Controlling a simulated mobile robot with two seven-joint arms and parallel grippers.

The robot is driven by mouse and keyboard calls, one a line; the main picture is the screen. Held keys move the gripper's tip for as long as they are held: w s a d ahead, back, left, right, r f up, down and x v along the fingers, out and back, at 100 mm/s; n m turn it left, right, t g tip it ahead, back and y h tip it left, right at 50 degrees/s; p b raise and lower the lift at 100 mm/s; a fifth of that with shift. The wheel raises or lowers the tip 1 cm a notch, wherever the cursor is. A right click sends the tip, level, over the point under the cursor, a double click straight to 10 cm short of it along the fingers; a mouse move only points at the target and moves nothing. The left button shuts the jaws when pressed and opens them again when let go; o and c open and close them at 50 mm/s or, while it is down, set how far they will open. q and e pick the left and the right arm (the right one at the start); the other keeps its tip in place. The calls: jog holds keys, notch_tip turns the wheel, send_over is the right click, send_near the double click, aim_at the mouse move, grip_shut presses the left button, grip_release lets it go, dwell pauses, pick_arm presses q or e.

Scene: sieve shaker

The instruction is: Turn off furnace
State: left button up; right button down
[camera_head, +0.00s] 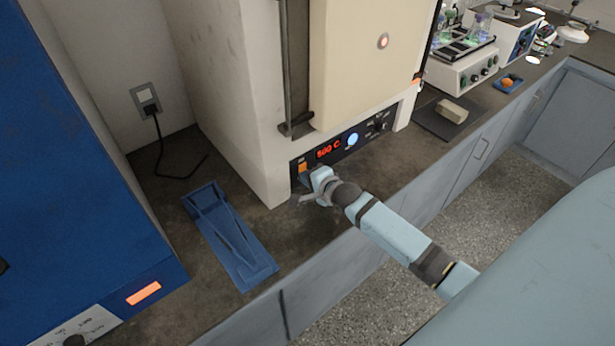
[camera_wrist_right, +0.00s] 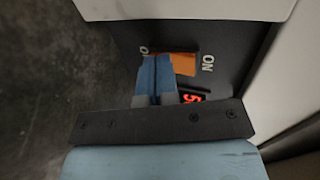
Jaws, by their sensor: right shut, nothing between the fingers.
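The furnace (camera_head: 350,75) is a tall cream box with a closed door and a dark control panel low on its front. The red display (camera_head: 328,150) reads 500 C. The orange power switch (camera_head: 303,167) sits at the panel's left end, and it also shows in the right wrist view (camera_wrist_right: 183,63) with "ON" beside it. My right gripper (camera_head: 306,178) is shut and empty at the panel. In the right wrist view its blue fingertips (camera_wrist_right: 155,68) are together at the switch's edge, partly over it. I cannot tell whether they touch it. My left gripper is not in view.
A blue tray-like holder (camera_head: 228,240) lies on the dark counter left of the furnace. A blue machine (camera_head: 80,150) stands at the far left. A wall socket with a black cable (camera_head: 147,100) is behind. A beige block (camera_head: 452,111) lies on a dark mat to the right.

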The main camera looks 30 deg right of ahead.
jog(key=shift+f, duration=0.1)
jog(key=shift+w+f+t+b, duration=0.2)
jog(key=shift+f+t+b, duration=0.1)
jog(key=shift+b, duration=0.25)
jog(key=shift+r, duration=0.3)
jog(key=shift+r+p, duration=0.1)
jog(key=shift+p, duration=0.2)
